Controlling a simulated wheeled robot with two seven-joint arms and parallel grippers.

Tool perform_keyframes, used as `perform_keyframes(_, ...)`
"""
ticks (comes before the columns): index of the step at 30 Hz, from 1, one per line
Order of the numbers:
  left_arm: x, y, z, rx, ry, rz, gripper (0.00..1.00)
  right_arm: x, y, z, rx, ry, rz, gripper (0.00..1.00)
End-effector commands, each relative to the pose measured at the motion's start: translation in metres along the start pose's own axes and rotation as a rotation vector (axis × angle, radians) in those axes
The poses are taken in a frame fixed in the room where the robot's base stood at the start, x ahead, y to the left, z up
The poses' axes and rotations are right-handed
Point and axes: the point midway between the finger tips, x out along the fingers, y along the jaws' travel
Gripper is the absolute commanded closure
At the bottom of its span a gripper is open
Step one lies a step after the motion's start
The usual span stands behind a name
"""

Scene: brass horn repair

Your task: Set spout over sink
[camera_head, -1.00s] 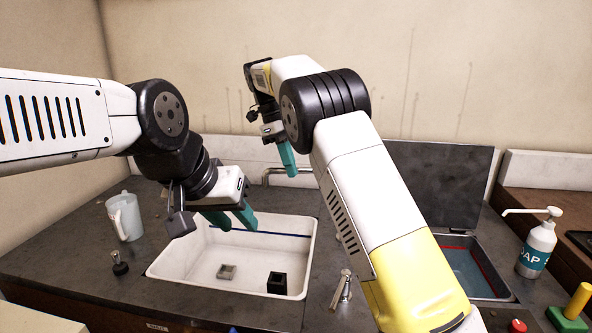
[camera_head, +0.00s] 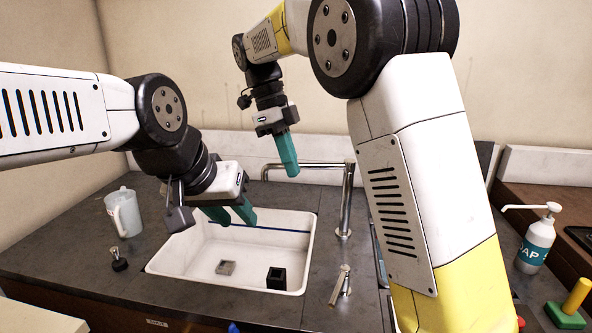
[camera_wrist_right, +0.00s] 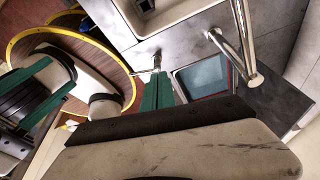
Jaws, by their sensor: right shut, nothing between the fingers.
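The chrome spout (camera_head: 345,205) rises from the counter right of the white sink (camera_head: 165,264). Its horizontal pipe reaches left, ending in a short downturned tip near the sink's back edge; I cannot tell whether the tip is over the basin. It also shows in the right wrist view (camera_wrist_right: 232,52). My right gripper (camera_head: 290,172) is shut and empty, pointing down, with its teal fingers overlapping the pipe; contact is unclear. Its fingers also show in the right wrist view (camera_wrist_right: 158,82). My left gripper (camera_head: 233,220) is open and empty above the sink's back left.
A tap lever (camera_head: 341,286) stands right of the sink. A jug (camera_head: 124,213) and black stopper (camera_head: 119,259) stand left, a soap bottle (camera_head: 537,246) right. My right arm hides most of the second basin.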

Motion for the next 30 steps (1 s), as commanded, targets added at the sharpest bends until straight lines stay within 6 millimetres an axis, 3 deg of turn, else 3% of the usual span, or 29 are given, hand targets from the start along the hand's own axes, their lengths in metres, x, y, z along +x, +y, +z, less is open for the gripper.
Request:
perform_keyframes(3,0.0,0.0,0.0,0.0,0.0,0.0,0.65,0.001,0.02,-0.009,-0.004,-0.002,-0.001,1.0)
perform_keyframes(9,0.0,0.0,0.0,0.0,0.0,0.0,0.65,0.002,0.036,-0.017,-0.001,-0.001,-0.001,1.0)
perform_keyframes(23,0.0,0.0,0.0,0.0,0.0,0.0,0.65,0.004,0.037,-0.022,-0.021,-0.012,0.005,1.0)
perform_keyframes(26,0.0,0.0,0.0,0.0,0.0,0.0,0.65,0.008,0.032,-0.036,-0.104,-0.06,0.016,1.0)
perform_keyframes(30,0.0,0.0,0.0,0.0,0.0,0.0,0.65,0.02,0.025,-0.071,-0.326,-0.185,0.007,1.0)
